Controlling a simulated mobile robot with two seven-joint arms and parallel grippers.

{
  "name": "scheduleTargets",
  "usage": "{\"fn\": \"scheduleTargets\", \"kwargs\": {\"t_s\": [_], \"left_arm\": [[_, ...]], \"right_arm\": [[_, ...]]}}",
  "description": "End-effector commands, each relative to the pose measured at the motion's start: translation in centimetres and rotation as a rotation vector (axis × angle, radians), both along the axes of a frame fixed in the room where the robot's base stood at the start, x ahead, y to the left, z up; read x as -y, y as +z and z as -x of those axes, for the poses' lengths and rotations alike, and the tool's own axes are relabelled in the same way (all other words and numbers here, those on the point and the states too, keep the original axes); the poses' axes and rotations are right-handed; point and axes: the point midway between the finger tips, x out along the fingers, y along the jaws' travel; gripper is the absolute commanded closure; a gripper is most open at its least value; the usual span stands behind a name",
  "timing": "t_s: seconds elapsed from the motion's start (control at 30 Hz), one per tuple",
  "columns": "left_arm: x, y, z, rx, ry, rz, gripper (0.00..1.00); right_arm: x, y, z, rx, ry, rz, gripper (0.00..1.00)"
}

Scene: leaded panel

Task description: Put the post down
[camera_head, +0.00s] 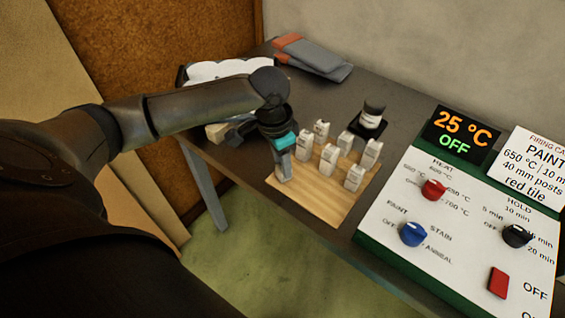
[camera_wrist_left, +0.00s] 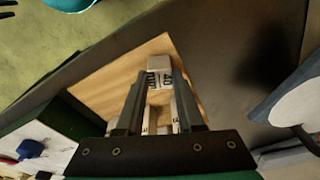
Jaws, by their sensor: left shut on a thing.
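My left gripper (camera_head: 284,172) points down over the near left corner of the wooden board (camera_head: 336,210). In the left wrist view, the fingers (camera_wrist_left: 160,76) are shut on a small pale post (camera_wrist_left: 159,64) with dark lettering. It is at the board's (camera_wrist_left: 122,68) corner; I cannot tell whether it touches the wood. In the head view, the fingers mostly hide this post. Several other white labelled posts (camera_head: 328,158) stand upright on the board, to the right of the gripper. My right gripper is not in view.
A control panel with a red knob (camera_head: 433,189) and a blue knob (camera_head: 413,233) stands right of the board. Grey and orange gloves (camera_head: 313,58) lie at the back. The dark table (camera_head: 402,100) is clear behind the jar.

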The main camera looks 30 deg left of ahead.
Motion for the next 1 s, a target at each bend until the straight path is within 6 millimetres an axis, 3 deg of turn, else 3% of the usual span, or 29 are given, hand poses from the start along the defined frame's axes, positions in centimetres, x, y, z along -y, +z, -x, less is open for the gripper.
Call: {"fn": "scheduleTargets", "kwargs": {"t_s": [0.27,0.3,0.53,0.87,1.0], "left_arm": [[0.0,-0.2,0.0,-0.001,0.001,0.001,1.0],[0.0,-0.2,0.0,0.0,0.0,0.001,0.61],[0.0,-0.2,0.0,0.0,0.0,0.001,0.35],[0.0,0.1,0.0,0.002,0.0,0.0,0.34],[-0.1,2.1,0.1,0.003,0.0,0.001,0.34]], "right_arm": [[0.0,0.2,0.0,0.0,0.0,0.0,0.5],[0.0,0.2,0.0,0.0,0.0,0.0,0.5],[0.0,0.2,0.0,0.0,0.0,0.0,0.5],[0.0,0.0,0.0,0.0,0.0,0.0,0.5],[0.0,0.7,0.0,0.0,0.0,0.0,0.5]]}}
